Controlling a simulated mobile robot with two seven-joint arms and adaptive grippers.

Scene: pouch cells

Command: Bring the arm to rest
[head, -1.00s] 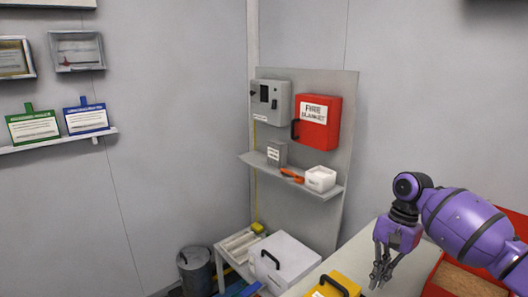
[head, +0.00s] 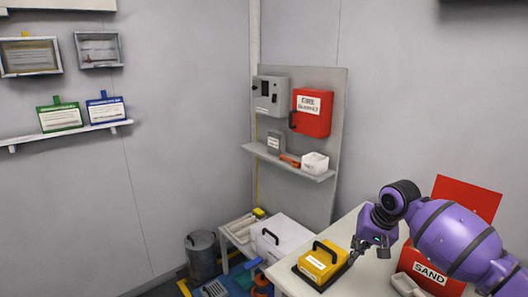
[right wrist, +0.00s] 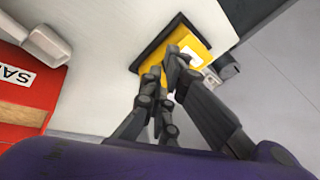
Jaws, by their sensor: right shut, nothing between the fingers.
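My right arm comes in from the right in the head view. Its right gripper (head: 358,252) is over the white table, beside a yellow box with a black handle (head: 323,261). The gripper is shut and empty, its fingers pointing down. In the right wrist view the fingers (right wrist: 168,70) show in front of the yellow box (right wrist: 193,42), which sits on a black base. I cannot tell from this view how far apart they are. My left gripper is not in view.
A red sand box (head: 440,277) stands on the table at the right, under my arm. A white case (head: 281,240) stands left of the table, with a grey bin (head: 201,257) farther left. A red fire blanket box (head: 311,112) hangs on the back panel.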

